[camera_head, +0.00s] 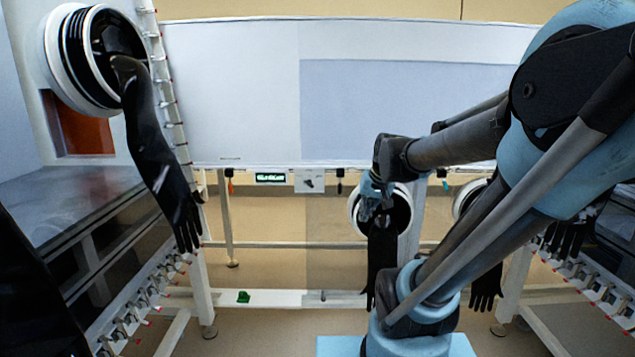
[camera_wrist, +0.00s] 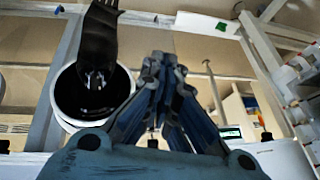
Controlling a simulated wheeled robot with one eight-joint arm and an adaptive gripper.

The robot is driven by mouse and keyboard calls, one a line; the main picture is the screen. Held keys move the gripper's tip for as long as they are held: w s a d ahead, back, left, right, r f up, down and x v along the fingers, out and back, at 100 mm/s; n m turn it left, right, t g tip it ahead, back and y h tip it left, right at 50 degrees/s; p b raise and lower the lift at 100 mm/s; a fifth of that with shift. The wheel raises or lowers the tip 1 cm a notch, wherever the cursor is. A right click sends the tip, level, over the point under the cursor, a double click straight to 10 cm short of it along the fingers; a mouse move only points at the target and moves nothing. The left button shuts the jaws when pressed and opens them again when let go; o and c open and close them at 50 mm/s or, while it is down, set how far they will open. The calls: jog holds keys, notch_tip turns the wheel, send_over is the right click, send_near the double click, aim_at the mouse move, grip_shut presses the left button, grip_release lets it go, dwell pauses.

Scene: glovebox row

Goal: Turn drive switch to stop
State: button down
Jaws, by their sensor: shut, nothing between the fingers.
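A white plate (camera_head: 308,175) with a small dark rotary switch (camera_head: 308,183) hangs under the white cabinet's lower edge in the head view. I take this for the drive switch; its setting is too small to read. My gripper (camera_head: 370,200) is to the right of the plate, apart from it, in front of a round glove port. In the wrist view my gripper (camera_wrist: 164,62) is shut and empty, its fingertips together. Part of a white panel (camera_wrist: 285,155) shows at the lower right there, but no switch knob can be made out.
A lit green display (camera_head: 270,178) is left of the plate and also shows in the wrist view (camera_wrist: 230,132). Black gloves hang from the left port (camera_head: 155,150) and the middle port (camera_head: 382,245). White frame legs (camera_head: 203,270) and a low rail (camera_head: 275,298) cross below.

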aim_at(309, 184)
jog(key=w+a+r+m+t+y, duration=0.1)
jog(key=w+a+r, duration=0.2)
jog(key=w, duration=0.6)
jog(key=w+a+r+t+y, duration=0.1)
jog(key=w+a+r+t, duration=0.15)
jog(key=w, duration=0.55)
jog(key=w+a+r+m+t+y, duration=0.1)
jog(key=w+a+r, duration=0.2)
jog(key=w, duration=0.6)
jog(key=x, duration=1)
jog(key=shift+w+a+f, duration=0.1)
jog(key=shift+w+f, duration=0.1)
jog(key=shift+w, duration=0.05)
jog(key=shift+a+f, duration=0.65)
jog(key=shift+f, duration=0.4)
jog(key=shift+a+f, duration=0.4)
jog(key=shift+f, duration=0.35)
jog(key=shift+a, duration=0.15)
jog(key=shift+f, duration=0.1)
